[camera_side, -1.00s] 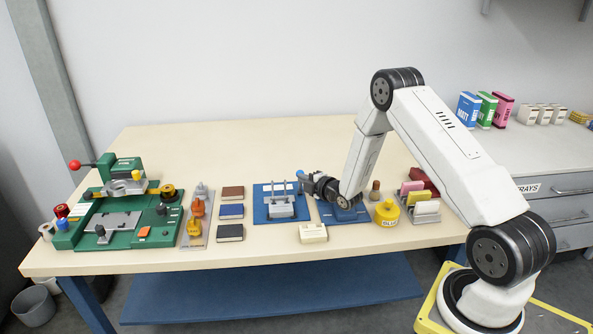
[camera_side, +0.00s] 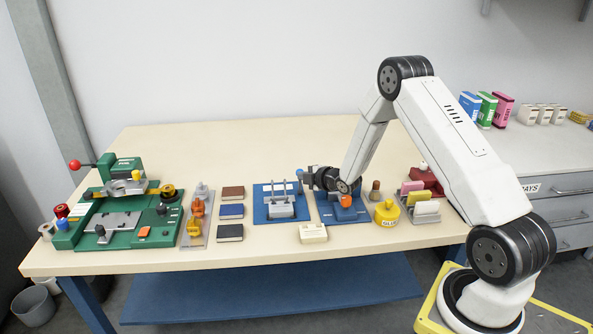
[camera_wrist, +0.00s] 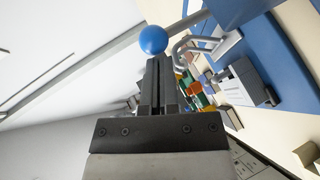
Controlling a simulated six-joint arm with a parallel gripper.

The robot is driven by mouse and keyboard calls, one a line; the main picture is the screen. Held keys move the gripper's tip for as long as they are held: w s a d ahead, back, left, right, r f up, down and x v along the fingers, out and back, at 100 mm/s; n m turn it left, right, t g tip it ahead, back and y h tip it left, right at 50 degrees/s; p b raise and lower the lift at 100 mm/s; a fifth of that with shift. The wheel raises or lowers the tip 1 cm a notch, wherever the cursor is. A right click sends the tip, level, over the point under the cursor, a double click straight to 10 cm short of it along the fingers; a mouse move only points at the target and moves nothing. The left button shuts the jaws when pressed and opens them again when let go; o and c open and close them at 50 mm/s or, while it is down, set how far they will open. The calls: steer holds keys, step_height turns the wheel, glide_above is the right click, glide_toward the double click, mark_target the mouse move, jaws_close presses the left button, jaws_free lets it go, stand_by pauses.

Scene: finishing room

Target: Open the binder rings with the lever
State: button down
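The binder fixture (camera_side: 281,208) is a grey-white block with upright metal rings on a blue base (camera_side: 261,214). A lever with a blue ball knob (camera_side: 299,173) stands at its right. In the wrist view the knob (camera_wrist: 153,40) shows just beyond my fingertips, on a grey rod, with a curved ring (camera_wrist: 188,47) to its right. My gripper (camera_side: 307,178) is beside the knob on its right. In the wrist view my gripper's fingers (camera_wrist: 157,62) are together, with nothing seen between them. I cannot tell whether they touch the knob, or whether the rings are open.
A second blue base (camera_side: 325,214) with an orange knob (camera_side: 346,200) lies under my wrist. A yellow glue pot (camera_side: 386,212) and a card rack (camera_side: 423,213) stand to its right. A cream block (camera_side: 313,233) is in front. Books (camera_side: 230,233) and a green machine (camera_side: 118,220) are left.

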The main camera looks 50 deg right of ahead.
steer(key=shift+w+d+r, duration=0.15)
steer(key=shift+w+d, duration=0.5)
steer(key=shift+w+d+r, duration=0.15)
steer(key=shift+w+d, duration=0.45)
steer(key=shift+d, duration=0.05)
steer(key=shift+s+a+f, duration=0.1)
steer(key=shift+a, duration=0.05)
steer(key=shift+s+a+f, duration=0.25)
steer(key=shift+s+a, duration=0.1)
steer(key=shift+a+r, duration=0.1)
stand_by(0.4)
steer(key=a+r, duration=0.1)
glide_toward(302, 170)
steer(key=shift+s+a+r, duration=0.3)
steer(key=shift+a+r, duration=0.15)
steer(key=shift+r, duration=0.2)
steer(key=shift+s+a+r, duration=0.25)
steer(key=shift+a+r, duration=0.2)
steer(key=shift+r, duration=0.2)
steer(key=shift+s+a+r, duration=0.3)
steer(key=shift+a+r, duration=0.15)
steer(key=shift+r, duration=0.25)
